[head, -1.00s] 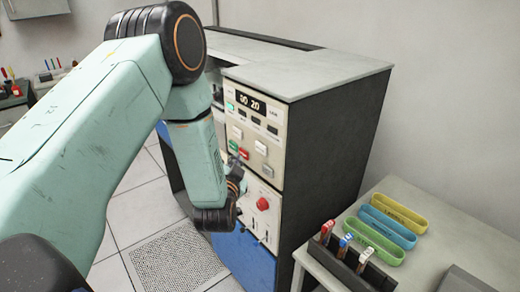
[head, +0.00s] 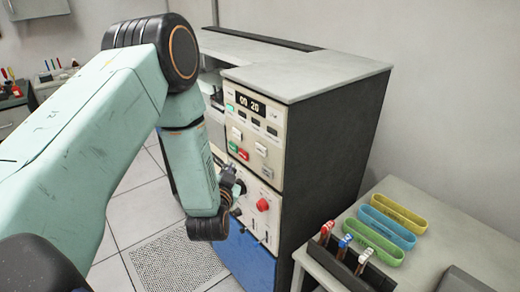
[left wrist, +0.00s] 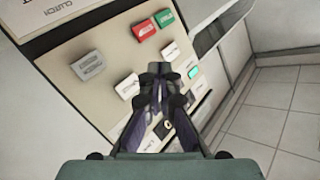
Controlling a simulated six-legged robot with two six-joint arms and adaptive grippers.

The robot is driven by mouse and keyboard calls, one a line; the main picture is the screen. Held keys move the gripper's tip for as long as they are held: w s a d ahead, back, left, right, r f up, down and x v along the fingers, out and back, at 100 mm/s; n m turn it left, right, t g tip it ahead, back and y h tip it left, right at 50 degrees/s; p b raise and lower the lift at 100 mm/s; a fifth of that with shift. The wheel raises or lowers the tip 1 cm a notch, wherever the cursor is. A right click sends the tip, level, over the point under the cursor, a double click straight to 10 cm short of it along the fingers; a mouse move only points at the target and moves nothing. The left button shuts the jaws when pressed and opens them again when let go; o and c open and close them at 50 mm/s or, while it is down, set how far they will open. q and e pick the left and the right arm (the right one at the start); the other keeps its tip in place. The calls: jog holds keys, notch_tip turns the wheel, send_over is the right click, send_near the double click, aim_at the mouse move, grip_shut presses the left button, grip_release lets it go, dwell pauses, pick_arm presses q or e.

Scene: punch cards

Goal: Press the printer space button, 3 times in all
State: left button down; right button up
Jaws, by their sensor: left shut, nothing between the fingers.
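The machine's control panel (head: 247,165) carries a small display reading 00 20 and several buttons. I cannot read the button labels well enough to tell which is the space button. Two white buttons sit in one row, one at the left (head: 237,133) and one at the right (head: 261,148). Beside that row are a green button (head: 233,147), a red button (head: 243,154) and a grey button (head: 262,170). My left gripper (head: 233,176) is close to the panel. In the left wrist view its shut, empty fingertips (left wrist: 160,72) appear between the two white buttons; contact cannot be told.
A red knob (head: 263,205) sits lower on the machine. The right-hand table (head: 440,230) holds yellow, blue and green trays and a dark rack (head: 350,268) with several capped tools. A perforated floor panel (head: 175,262) lies below my arm.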

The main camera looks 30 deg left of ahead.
aim_at(261, 150)
pick_arm(q)
jog(key=n, duration=0.5)
jog(key=s+r+n, duration=0.1)
jog(key=n, duration=0.4)
jog(key=n+t, duration=0.1)
jog(key=n, duration=0.4)
jog(key=shift+s+a+r, duration=0.2)
jog(key=shift+s+r, duration=0.05)
jog(key=shift+s, duration=0.15)
jog(key=shift+w, duration=0.1)
jog(key=w+d+b, duration=0.2)
jog(key=w+d, duration=0.1)
jog(key=w, duration=0.5)
jog(key=shift+d+b, duration=0.15)
jog(key=shift+b, duration=0.25)
jog(key=shift+w+d, duration=0.1)
dwell(0.5)
jog(key=shift+w+d, duration=0.1)
jog(key=shift+w, duration=0.2)
